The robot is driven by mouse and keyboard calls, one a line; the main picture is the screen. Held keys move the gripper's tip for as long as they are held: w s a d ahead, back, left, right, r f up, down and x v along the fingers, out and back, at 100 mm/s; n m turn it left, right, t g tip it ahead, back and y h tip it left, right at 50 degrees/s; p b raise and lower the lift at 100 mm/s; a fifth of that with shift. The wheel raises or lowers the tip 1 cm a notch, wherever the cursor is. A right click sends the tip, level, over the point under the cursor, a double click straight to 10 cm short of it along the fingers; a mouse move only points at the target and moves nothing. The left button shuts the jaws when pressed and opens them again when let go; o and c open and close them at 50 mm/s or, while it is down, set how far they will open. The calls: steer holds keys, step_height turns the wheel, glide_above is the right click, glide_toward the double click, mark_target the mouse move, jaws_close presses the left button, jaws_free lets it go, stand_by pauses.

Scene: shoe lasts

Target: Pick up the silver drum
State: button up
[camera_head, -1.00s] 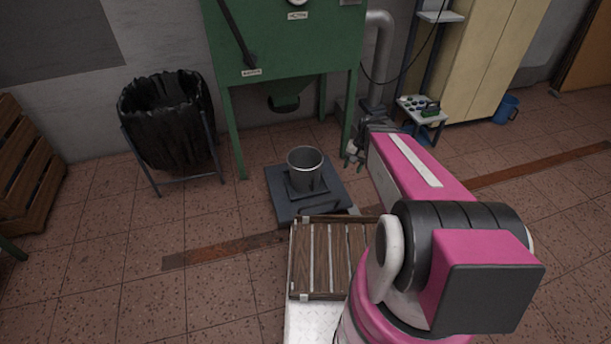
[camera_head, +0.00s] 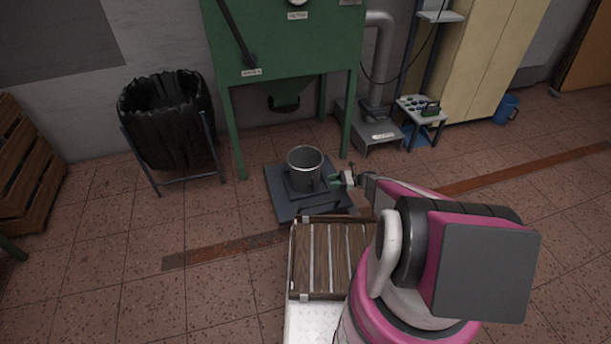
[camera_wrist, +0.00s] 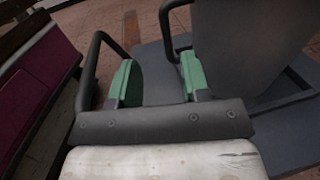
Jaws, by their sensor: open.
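The silver drum (camera_head: 305,170) is an open-topped metal cylinder standing upright on a dark grey platform (camera_head: 284,207) on the floor. My gripper (camera_head: 337,181) is just right of the drum's lower side in the head view. In the wrist view, the drum's grey wall (camera_wrist: 250,45) fills the upper right. My gripper's green-padded fingers (camera_wrist: 157,80) are apart with nothing seen between them. The right finger appears close against or overlapping the drum's edge; I cannot tell whether it touches.
A green cabinet (camera_head: 285,45) on legs stands behind the drum. A black bin bag on a stand (camera_head: 168,125) is at left. A wooden slatted rack (camera_head: 329,262) lies in front of the platform. A small table (camera_head: 420,107) and grey pipe (camera_head: 381,60) are behind right.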

mark_target(312, 189)
steer(key=shift+s+a+f, duration=0.15)
steer(key=shift+a, duration=2.4)
steer(key=shift+s+a+f, duration=0.1)
steer(key=shift+a, duration=2.45)
jaws_close()
